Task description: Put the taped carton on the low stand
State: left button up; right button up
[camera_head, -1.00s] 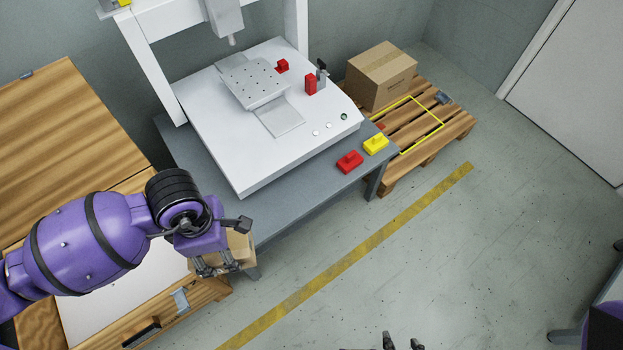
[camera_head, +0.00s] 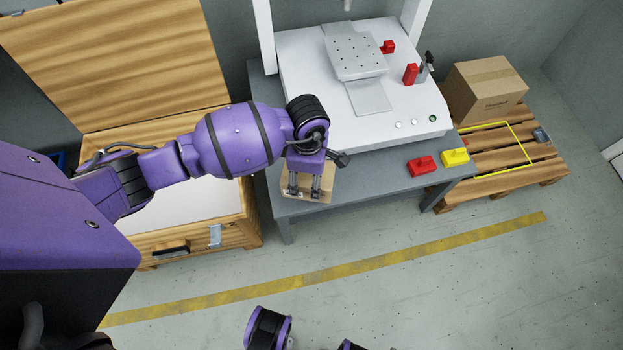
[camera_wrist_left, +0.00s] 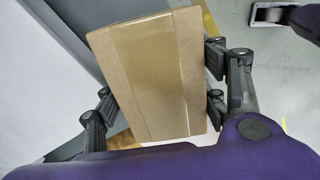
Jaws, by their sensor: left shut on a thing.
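A tan taped carton (camera_head: 327,186) is held in my left gripper (camera_head: 305,188), beside the front edge of the grey machine table. The left wrist view shows the carton (camera_wrist_left: 165,75) between the fingers, a tape band along its face. My left gripper is shut on its sides. A slatted wooden pallet (camera_head: 533,178), apparently the low stand, is at the right, with a yellow outline marked on it. My right gripper is not in view; purple parts of mine show at the bottom edge.
A larger carton (camera_head: 486,88) stands on the pallet's back part, behind the outline. The grey table (camera_head: 385,165) bears a white machine, a red block (camera_head: 422,166) and a yellow block (camera_head: 455,157). An open wooden crate (camera_head: 245,228) is at left. Floor in front is clear.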

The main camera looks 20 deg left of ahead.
pick_arm(q)
jog(key=shift+w+d+f, duration=0.15)
jog(key=shift+w+f, duration=0.25)
notch_tip(320, 180, down, 3)
jog(key=shift+w+d+f+b, duration=0.1)
jog(key=shift+b, duration=0.35)
jog(key=shift+f, duration=0.1)
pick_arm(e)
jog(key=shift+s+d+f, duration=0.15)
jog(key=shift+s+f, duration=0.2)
pick_arm(q)
jog(key=shift+f, duration=0.2)
jog(key=o, duration=1.3)
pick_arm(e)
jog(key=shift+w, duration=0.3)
pick_arm(q)
jog(key=shift+r, duration=0.15)
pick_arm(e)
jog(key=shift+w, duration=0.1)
